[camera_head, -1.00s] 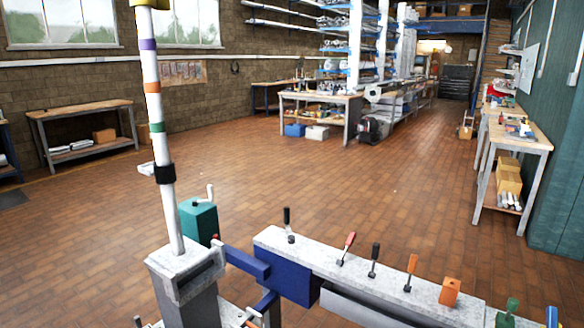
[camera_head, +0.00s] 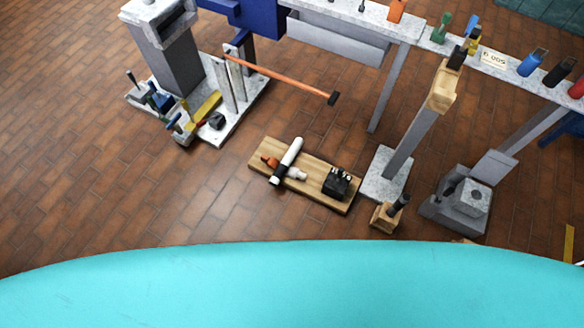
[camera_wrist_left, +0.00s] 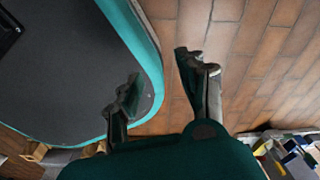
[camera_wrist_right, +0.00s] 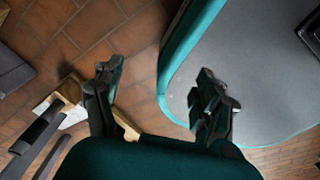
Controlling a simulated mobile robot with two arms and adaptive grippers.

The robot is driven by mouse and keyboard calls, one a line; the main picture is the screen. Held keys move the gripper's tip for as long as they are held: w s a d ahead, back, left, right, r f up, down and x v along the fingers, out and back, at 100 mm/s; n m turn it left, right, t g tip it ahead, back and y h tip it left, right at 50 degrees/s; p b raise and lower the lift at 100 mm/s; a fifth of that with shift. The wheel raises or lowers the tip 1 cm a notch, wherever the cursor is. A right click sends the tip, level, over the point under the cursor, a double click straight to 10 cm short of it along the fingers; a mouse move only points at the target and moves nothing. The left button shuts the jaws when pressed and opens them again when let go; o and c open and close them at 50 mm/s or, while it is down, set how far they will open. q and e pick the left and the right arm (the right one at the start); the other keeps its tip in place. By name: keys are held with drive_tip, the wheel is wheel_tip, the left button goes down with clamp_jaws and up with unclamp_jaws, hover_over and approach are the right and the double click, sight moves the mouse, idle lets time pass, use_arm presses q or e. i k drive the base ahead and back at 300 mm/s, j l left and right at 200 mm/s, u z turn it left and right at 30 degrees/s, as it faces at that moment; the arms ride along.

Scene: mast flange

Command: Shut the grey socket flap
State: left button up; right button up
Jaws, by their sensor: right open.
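A grey block (camera_head: 455,208) with a round hole in its top stands on the floor at the right of the head view. A lighter grey plate (camera_head: 493,167) slants up at its back edge. It may be the socket flap, standing open, but I cannot tell for sure. My left gripper (camera_wrist_left: 158,75) is open and empty beside my teal base, above the brick floor. My right gripper (camera_wrist_right: 160,75) is open and empty on the other side of the base. Neither gripper shows in the head view, and neither touches the block.
A wooden board (camera_head: 310,189) with a white tube and a black box lies on the floor. A grey post (camera_head: 410,140) with a wooden top stands right of it. A grey pedestal (camera_head: 170,55) and an orange-handled bar (camera_head: 285,80) are at left. A long bench (camera_head: 350,18) runs behind.

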sight(495, 165)
drive_tip(key=z, duration=1.85)
drive_tip(key=i+l+z, duration=0.15)
drive_tip(key=i, duration=0.35)
drive_tip(key=i+l+z, duration=0.1)
drive_tip(key=i, duration=0.45)
drive_tip(key=i+l+z, duration=0.15)
drive_tip(key=i, duration=0.4)
